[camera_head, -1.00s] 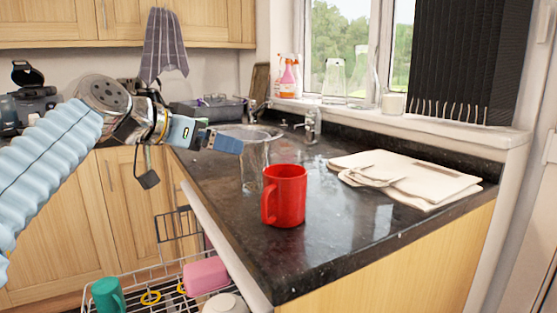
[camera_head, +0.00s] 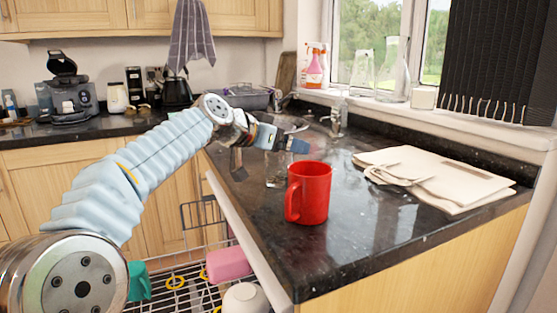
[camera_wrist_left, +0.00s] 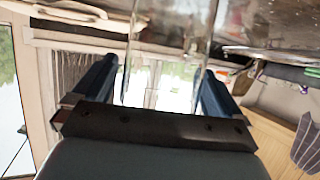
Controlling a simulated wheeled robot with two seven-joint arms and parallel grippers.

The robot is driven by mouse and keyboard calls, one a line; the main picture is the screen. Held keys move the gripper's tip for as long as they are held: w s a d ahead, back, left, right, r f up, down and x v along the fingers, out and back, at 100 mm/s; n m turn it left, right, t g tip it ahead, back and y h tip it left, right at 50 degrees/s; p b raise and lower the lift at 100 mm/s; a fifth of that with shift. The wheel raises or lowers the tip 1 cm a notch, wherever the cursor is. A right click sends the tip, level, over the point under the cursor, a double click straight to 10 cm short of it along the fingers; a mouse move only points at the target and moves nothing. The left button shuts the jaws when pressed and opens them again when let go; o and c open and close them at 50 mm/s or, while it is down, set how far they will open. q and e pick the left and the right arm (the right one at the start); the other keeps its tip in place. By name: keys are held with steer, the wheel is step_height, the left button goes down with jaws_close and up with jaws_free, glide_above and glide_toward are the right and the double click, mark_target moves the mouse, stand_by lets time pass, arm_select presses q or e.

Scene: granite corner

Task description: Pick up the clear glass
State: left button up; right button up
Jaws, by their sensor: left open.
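The clear glass (camera_head: 276,171) stands on the dark granite counter, just behind and left of the red mug, which hides part of it. My left gripper (camera_head: 297,145) is at the glass's upper part in the head view. In the left wrist view, the fingers are spread wide, with the clear glass (camera_wrist_left: 168,60) showing between them. My right gripper is not in view.
The red mug (camera_head: 309,192) stands close in front of the glass. Papers or cloths (camera_head: 430,178) lie at the right of the counter (camera_head: 370,240). A dish rack (camera_head: 190,290) with a pink item (camera_head: 229,263) is below left. The sink tap (camera_head: 338,120) is behind.

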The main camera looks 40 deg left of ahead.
arm_select(q)
steer(key=shift+w+f, duration=0.1)
steer(key=shift+w, duration=0.1)
steer(key=c, duration=1.1)
steer(key=shift+c, duration=0.2)
